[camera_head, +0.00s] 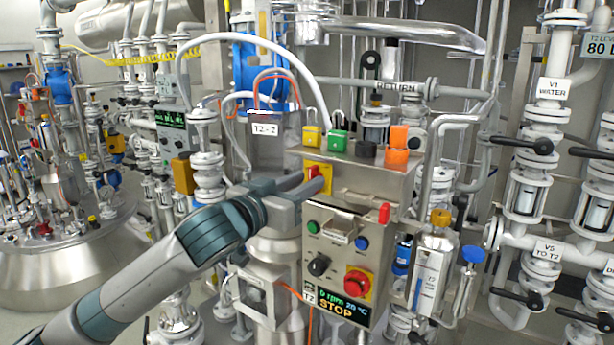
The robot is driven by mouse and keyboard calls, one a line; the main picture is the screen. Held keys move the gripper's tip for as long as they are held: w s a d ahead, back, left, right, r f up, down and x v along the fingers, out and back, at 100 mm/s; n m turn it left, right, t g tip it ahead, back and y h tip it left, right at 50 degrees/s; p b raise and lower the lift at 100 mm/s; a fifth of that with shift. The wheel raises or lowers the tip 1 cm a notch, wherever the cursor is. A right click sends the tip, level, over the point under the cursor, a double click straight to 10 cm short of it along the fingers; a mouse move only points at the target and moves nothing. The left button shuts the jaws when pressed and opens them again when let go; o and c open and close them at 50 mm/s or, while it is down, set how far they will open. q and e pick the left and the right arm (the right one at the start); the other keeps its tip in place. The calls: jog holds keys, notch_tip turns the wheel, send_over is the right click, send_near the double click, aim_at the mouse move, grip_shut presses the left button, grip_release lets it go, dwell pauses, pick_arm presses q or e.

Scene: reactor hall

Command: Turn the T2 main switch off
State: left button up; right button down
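The T2 main switch (326,173) is a red handle on a yellow plate, on the upper left front of the grey T2 control box (375,190). My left gripper (316,184) reaches in from the left with its fingertips at the switch and covers part of it. I cannot tell whether the fingers touch or close on the red handle, and its exact angle is partly hidden. Below, the box display (341,308) reads 0 rpm, 20 °C and STOP. My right gripper is not in view.
The box also has a black knob (318,265), a red emergency button (357,282) and green and blue buttons. Padlock-like yellow, green and orange items stand on top. Valves and pipes crowd the right; a steel vessel (75,260) stands at the left.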

pick_arm(q)
jog(key=shift+w+d, duration=0.4)
jog(key=shift+w, duration=0.2)
grip_shut()
